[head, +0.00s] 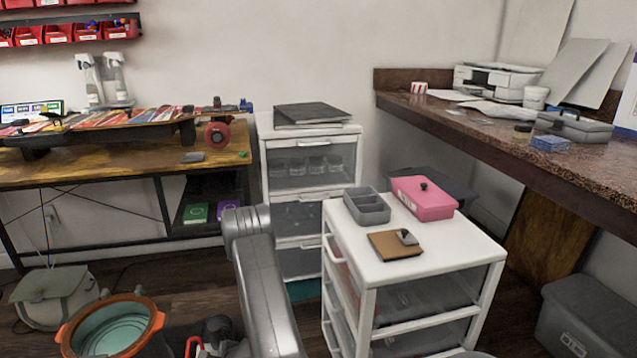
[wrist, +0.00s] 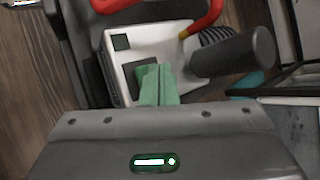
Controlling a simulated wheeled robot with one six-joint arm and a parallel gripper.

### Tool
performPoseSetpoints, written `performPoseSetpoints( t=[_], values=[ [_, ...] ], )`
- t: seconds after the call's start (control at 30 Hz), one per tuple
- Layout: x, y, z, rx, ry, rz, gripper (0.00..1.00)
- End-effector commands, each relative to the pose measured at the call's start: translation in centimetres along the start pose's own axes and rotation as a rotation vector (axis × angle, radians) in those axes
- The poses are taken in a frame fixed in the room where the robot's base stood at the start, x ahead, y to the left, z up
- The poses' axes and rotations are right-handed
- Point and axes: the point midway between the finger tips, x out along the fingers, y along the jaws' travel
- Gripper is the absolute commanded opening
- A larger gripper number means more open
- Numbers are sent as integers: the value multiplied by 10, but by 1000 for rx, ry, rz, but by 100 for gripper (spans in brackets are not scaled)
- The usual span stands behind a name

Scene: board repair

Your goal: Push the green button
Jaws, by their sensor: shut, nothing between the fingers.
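In the wrist view my gripper (wrist: 158,70) has pale green fingers that are pressed together and empty. They point at a white housing (wrist: 172,45) just beyond the tips. I cannot tell whether the tips touch it. A small dark greenish square (wrist: 121,42) sits on the housing's upper left, up and left of the fingertips. I cannot tell whether it is the green button. The fingers cover part of the housing. In the head view the gripper is out of sight and no green button can be made out.
A red curved tube (wrist: 205,18) and a dark cylinder (wrist: 232,54) stand close to the fingers. In the head view a white drawer unit (head: 440,272) stands on the right and an orange pot (head: 110,325) on the floor at left. A wooden workbench (head: 100,178) is behind.

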Motion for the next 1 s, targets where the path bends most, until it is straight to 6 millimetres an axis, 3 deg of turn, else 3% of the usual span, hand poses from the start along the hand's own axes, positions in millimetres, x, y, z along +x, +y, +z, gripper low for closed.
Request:
performPoseSetpoints(
  t=[0.27,0.8,1.0],
  values=[
    [-3,-2,2,-1,-1,-1,0],
    [-39,-29,29,-1,-1,-2,0],
    [-42,-31,31,-1,-1,-1,0]
  ],
)
